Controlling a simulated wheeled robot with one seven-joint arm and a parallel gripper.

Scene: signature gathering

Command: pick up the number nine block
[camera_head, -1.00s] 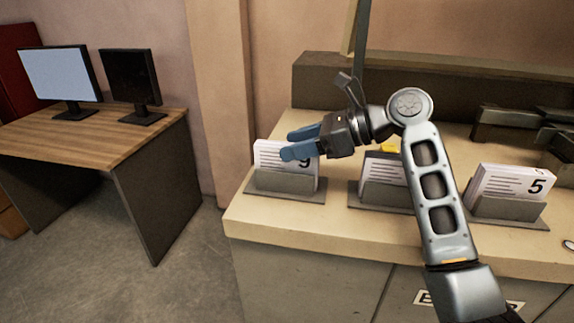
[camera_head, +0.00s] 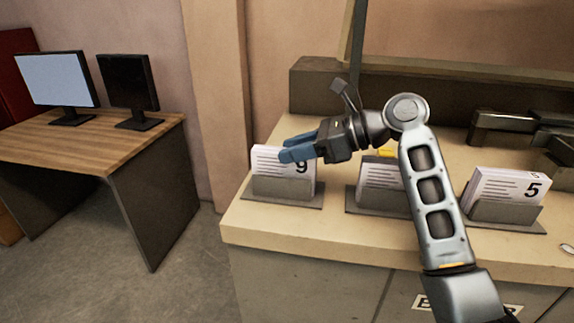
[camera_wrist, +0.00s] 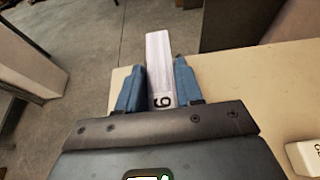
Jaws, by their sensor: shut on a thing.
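The number nine block (camera_head: 266,160) is a white stack of cards marked 9. It stands in a grey holder (camera_head: 283,188) at the left end of the counter. My gripper (camera_head: 298,146) has blue fingers and reaches the block from the right at its upper part. In the wrist view the block (camera_wrist: 158,62) lies between the two fingers (camera_wrist: 159,88), with its 9 near the palm. The fingers are shut on it. The block still appears to be in its holder, whose base rests on the counter.
A second card holder (camera_head: 376,198) stands behind my arm, and a number 5 block (camera_head: 507,187) in its holder is farther right. The counter (camera_head: 270,225) ends just left of the nine block. A desk with two monitors (camera_head: 55,78) is at the left.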

